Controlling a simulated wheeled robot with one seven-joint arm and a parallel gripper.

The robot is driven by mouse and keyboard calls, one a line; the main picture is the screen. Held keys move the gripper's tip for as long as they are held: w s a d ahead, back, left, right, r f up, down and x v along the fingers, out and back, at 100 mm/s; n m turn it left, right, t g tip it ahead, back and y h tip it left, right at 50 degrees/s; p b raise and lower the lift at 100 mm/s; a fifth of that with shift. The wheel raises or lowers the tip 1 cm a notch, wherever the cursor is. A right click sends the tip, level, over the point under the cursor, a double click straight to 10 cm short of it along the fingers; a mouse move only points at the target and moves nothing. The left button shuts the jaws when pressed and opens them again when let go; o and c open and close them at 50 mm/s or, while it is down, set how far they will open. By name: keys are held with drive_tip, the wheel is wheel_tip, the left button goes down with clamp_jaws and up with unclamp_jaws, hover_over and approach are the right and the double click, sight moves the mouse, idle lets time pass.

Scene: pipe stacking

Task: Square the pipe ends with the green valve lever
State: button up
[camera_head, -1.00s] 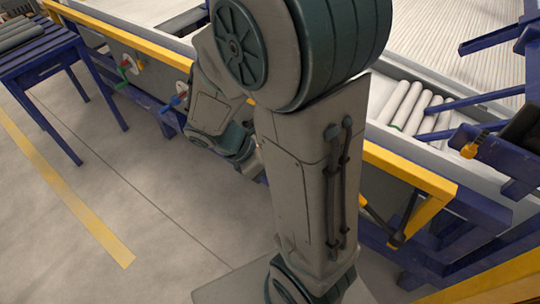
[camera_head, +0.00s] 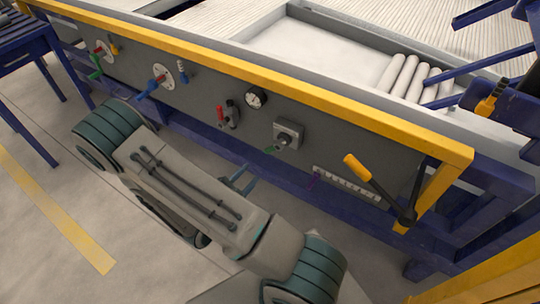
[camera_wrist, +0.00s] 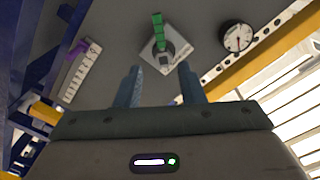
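A green valve lever (camera_head: 270,150) sits on a square grey plate (camera_head: 289,133) on the front panel. In the wrist view the green lever (camera_wrist: 158,30) stands out from its tilted square plate, straight beyond my fingertips. My gripper (camera_head: 238,180) is low in front of the panel, to the left of and below the lever. In the wrist view my gripper (camera_wrist: 159,80) is open and empty, its two blue fingers apart. Several pale pipes (camera_head: 405,76) lie side by side in the grey tray (camera_head: 300,30) behind the panel.
Left of the lever are a gauge (camera_head: 255,98), a red lever (camera_head: 220,112), a blue valve handle (camera_head: 150,87) and another green handle (camera_head: 95,74). A yellow-gripped black lever (camera_head: 358,168) juts out at right. A yellow rail (camera_head: 250,67) runs above the panel.

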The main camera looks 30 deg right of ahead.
sight(270, 151)
drive_tip(key=shift+n+t, duration=0.4)
drive_tip(key=shift+n, duration=0.3)
drive_tip(key=b+x, duration=0.1)
drive_tip(key=x, duration=0.3)
drive_tip(key=f+b+x, duration=0.1)
drive_tip(key=x, duration=0.4)
drive_tip(key=b+x, duration=0.1)
drive_tip(key=x, duration=0.3)
drive_tip(key=shift+w+d+f, duration=0.2)
drive_tip(key=shift+w+d, duration=0.05)
drive_tip(key=shift+w, duration=0.05)
clamp_jaws()
